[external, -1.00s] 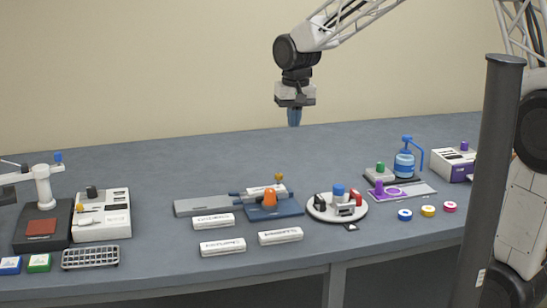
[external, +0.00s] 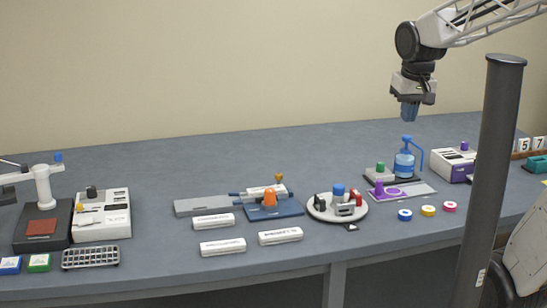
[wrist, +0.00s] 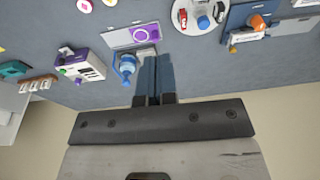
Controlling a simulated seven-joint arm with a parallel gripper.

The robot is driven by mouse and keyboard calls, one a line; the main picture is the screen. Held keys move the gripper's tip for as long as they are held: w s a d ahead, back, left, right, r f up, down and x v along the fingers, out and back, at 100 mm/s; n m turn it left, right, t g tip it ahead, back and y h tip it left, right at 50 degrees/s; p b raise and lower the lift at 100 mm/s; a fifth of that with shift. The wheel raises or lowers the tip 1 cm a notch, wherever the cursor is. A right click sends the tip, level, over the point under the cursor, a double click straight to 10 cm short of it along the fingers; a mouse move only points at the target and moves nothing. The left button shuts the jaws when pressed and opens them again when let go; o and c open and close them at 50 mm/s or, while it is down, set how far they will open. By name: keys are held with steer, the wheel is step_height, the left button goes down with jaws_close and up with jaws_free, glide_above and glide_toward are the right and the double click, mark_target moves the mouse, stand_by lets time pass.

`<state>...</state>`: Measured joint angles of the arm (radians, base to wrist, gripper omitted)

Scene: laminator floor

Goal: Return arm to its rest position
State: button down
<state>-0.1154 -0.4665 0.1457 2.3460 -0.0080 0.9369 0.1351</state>
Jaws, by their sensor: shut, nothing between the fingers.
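My gripper (external: 410,111) is shut and empty, with its blue fingers pointing down. In the external view it is in the air above the back right of the bench, near the blue pump bottle (external: 404,165) and apparently higher than it. In the wrist view my gripper (wrist: 155,62) shows its two fingers side by side, with the pump bottle (wrist: 127,66) just to their left. Nothing is held.
The bench (external: 150,160) carries a round white turntable (external: 321,213), a blue sliding fixture (external: 275,213), several white boxes (external: 222,246) and small coloured discs (external: 428,211). A dark post (external: 490,170) stands in the right foreground. The air along the wall is clear.

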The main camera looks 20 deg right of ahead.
steer(key=s+d+f, duration=0.1)
steer(key=s+d, duration=0.4)
steer(key=s, duration=0.5)
steer(key=shift+s+f+t, duration=0.2)
steer(key=shift+f+t, duration=0.1)
steer(key=shift+f, duration=0.1)
steer(key=c, duration=1.8)
jaws_free()
